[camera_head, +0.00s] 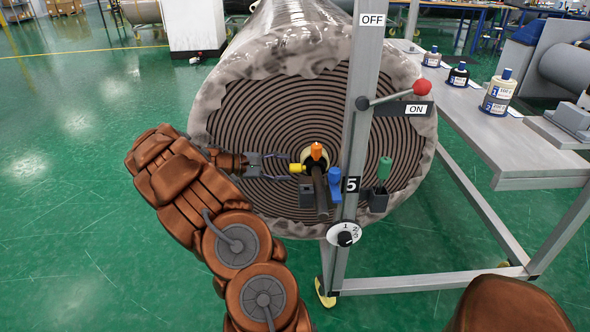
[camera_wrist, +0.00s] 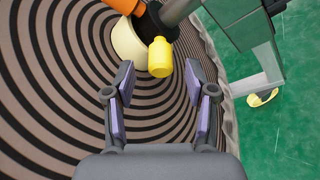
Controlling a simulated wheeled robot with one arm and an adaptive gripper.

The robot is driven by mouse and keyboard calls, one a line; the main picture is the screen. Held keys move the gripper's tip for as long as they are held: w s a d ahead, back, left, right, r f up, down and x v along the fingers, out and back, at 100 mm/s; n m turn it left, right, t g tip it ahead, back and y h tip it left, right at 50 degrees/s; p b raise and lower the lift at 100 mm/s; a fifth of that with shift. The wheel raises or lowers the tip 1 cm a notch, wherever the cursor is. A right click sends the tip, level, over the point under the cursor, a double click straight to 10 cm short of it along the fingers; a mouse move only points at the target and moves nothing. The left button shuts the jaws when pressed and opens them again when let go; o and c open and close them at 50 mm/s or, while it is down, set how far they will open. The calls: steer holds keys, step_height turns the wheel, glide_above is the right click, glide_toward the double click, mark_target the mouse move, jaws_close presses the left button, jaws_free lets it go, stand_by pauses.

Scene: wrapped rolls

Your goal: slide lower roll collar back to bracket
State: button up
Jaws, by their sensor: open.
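The wrapped roll (camera_head: 265,110) faces me with its spiral end. A dark shaft (camera_head: 320,190) sticks out of its centre. A cream ring (camera_head: 312,158) sits around the shaft at the core, with an orange knob (camera_head: 316,151) on top and a yellow knob (camera_head: 296,168) pointing left. I cannot tell which of these parts is the collar. My gripper (camera_head: 284,165) is open and empty, just left of the yellow knob. In the wrist view, the yellow knob (camera_wrist: 160,57) lies just beyond my gripper (camera_wrist: 165,90), between the finger lines. The cream ring (camera_wrist: 128,42) is partly hidden behind it.
A grey upright post (camera_head: 361,120) stands right of the shaft, with a red-knobbed lever (camera_head: 421,88), a dial (camera_head: 343,234) and a 5 label. Blue (camera_head: 334,180) and green (camera_head: 384,170) knobs sit beside it. A bench (camera_head: 480,140) with bottles stands right.

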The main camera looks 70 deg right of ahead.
mark_target(295, 168)
steer(key=shift+x, duration=2.2)
jaws_close()
